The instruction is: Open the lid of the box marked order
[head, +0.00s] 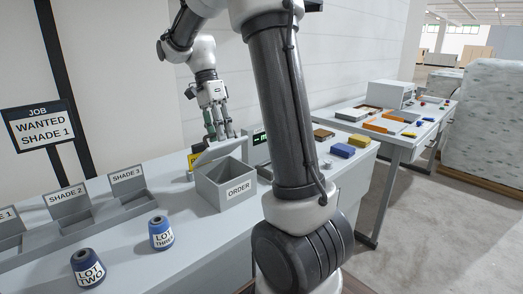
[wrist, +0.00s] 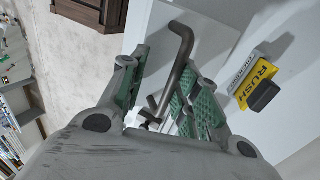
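The grey box marked ORDER (head: 240,190) stands on the long grey table in the head view, and I can see into it from above. Its lid (head: 214,152) is raised and tilted along the far side of the box. My gripper (head: 221,131) points down just behind the lid. In the wrist view a dark bent bar handle (wrist: 183,62) lies between the green-padded fingers of my gripper (wrist: 160,85), nearer the right-hand finger. The fingers are apart, with a gap showing. Whether a finger touches the handle or the lid is hidden.
Spools LOT TWO (head: 88,268) and LOT THREE (head: 161,233) stand at the front left, by the shade bins (head: 128,187). A yellow RUSH block (wrist: 258,82) is near the gripper. Yellow (head: 359,141) and blue (head: 341,151) blocks lie right of the box.

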